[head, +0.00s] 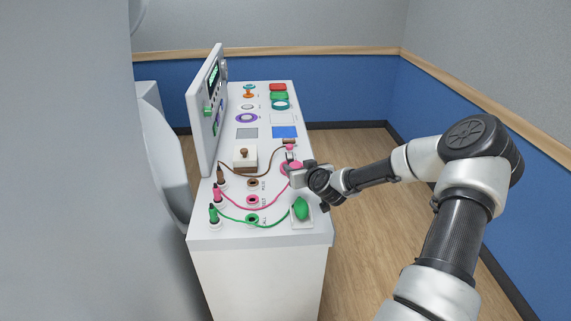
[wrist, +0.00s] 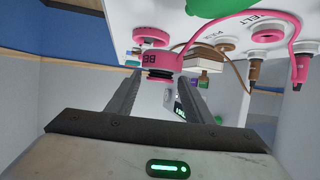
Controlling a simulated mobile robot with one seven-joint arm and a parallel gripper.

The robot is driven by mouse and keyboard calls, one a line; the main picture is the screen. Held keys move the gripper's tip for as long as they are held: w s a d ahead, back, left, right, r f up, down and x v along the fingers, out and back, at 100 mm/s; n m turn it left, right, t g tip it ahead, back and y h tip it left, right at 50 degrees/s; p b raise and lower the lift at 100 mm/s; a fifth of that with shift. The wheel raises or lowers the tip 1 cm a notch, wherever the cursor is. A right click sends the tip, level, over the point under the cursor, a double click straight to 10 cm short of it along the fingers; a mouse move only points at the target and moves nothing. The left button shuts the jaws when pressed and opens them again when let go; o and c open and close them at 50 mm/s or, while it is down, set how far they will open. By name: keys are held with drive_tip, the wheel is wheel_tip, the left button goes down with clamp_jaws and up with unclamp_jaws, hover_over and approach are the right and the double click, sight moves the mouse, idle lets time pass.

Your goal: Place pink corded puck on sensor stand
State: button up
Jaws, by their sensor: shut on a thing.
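The pink corded puck (wrist: 160,61) is between my fingertips (wrist: 160,80) in the wrist view, with part of its lettering showing and a dark ribbed part beside the pink body. My gripper (head: 293,172) is shut on it. A pink ring-shaped piece (wrist: 150,34) lies just beyond the puck; I cannot tell if they touch. In the head view pink parts (head: 290,167) show at my gripper, partly hidden by it. The pink cord (head: 245,207) runs to a pink plug (head: 217,193) at the left. I cannot tell for sure which piece is the sensor stand.
A green puck (head: 302,208) sits in a white tray at the near right corner. Brown and green cords cross the white bench (head: 275,238). An upright panel (head: 205,120) lines the left edge.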

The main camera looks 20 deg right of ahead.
drive_tip(key=shift+f, duration=3.2)
drive_tip(key=shift+f, duration=0.1)
drive_tip(key=shift+f+b, duration=0.15)
drive_tip(key=shift+b, duration=0.2)
drive_tip(key=o, duration=1.1)
drive_tip(key=shift+o, duration=0.2)
drive_tip(key=shift+r+p, duration=0.35)
drive_tip(key=shift+p, duration=0.1)
drive_tip(key=v, duration=1.2)
drive_tip(key=shift+f, duration=0.15)
